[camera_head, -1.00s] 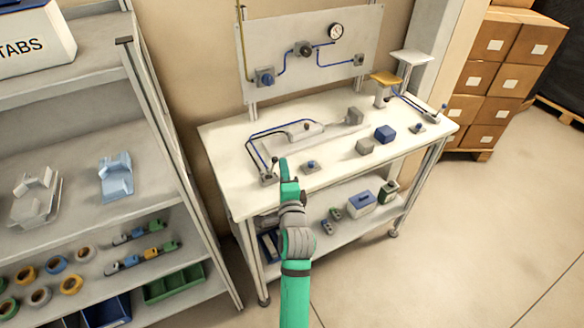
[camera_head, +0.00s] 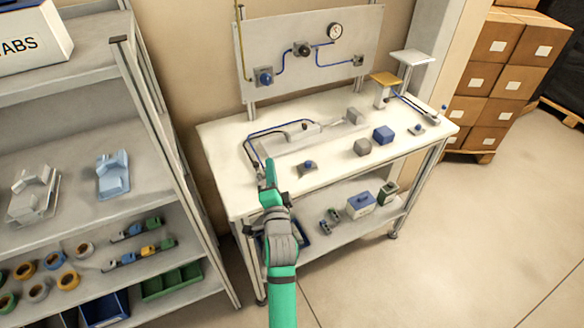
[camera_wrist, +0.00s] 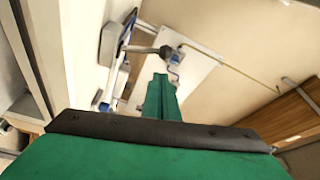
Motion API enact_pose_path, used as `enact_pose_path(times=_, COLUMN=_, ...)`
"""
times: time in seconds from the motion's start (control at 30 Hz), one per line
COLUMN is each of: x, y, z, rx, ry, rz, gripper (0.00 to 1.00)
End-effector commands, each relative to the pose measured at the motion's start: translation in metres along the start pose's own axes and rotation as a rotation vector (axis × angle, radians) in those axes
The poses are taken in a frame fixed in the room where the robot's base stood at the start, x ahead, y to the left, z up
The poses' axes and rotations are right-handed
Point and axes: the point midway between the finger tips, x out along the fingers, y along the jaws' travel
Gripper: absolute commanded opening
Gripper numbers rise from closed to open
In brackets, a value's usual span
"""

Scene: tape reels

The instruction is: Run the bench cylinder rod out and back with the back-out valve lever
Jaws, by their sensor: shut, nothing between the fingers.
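The bench cylinder (camera_head: 303,131) lies on the white bench on a grey plate. A pale strip runs from its right end toward a grey block (camera_head: 354,116); how far the rod is out is too small to tell. Blue tubes (camera_head: 250,140) loop from the cylinder to a valve at the bench's front left, mostly hidden behind my gripper. My gripper (camera_head: 269,170) is shut and empty, its green fingertips at the valve. In the wrist view a dark lever knob (camera_wrist: 165,52) sits just beyond the shut fingers (camera_wrist: 161,98); I cannot tell whether they touch.
Another small valve (camera_head: 307,167) stands right of my gripper. A grey block (camera_head: 362,147) and a blue block (camera_head: 384,134) lie farther right. A gauge panel (camera_head: 280,38) stands behind the bench (camera_head: 330,175). A shelf rack (camera_head: 160,120) stands close on the left.

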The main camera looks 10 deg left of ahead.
Motion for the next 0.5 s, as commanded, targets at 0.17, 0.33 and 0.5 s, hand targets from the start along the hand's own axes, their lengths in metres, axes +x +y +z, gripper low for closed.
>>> enact_pose_path(times=0.17, x=-0.001, y=0.000, z=-0.003, rx=0.001, ry=0.002, rz=0.000, gripper=0.00)
enact_pose_path(times=0.33, x=-0.004, y=-0.005, z=-0.017, rx=0.002, ry=0.000, rz=-0.002, gripper=0.00)
enact_pose_path(times=0.5, x=-0.022, y=-0.008, z=-0.033, rx=0.001, ry=-0.008, rz=-0.001, gripper=0.00)
